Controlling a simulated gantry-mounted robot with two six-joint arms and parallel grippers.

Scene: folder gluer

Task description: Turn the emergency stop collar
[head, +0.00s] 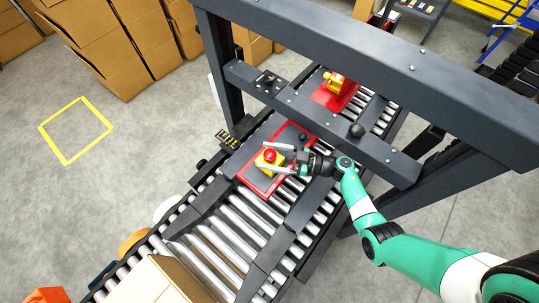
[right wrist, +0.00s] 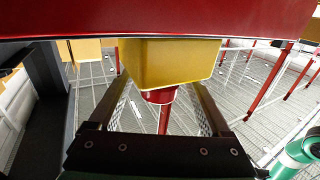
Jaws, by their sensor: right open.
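The emergency stop is a red round button (head: 269,155) on a yellow box (head: 265,168), set on a red-edged panel on the roller conveyor. In the right wrist view the yellow box (right wrist: 170,62) fills the upper middle, and a red round part (right wrist: 158,96) juts from it. My right gripper (head: 261,155) is open, its two fingers on either side of the button. In the right wrist view its fingers (right wrist: 160,92) flank the red part with gaps at both sides. I cannot make out the collar as a separate part. My left gripper is not in view.
A dark machine frame (head: 330,50) spans above the conveyor, close to my right arm. Another yellow part on a red panel (head: 337,83) stands farther back. A cardboard box (head: 150,285) sits on the rollers at the front. Cartons (head: 105,40) stand at the back left.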

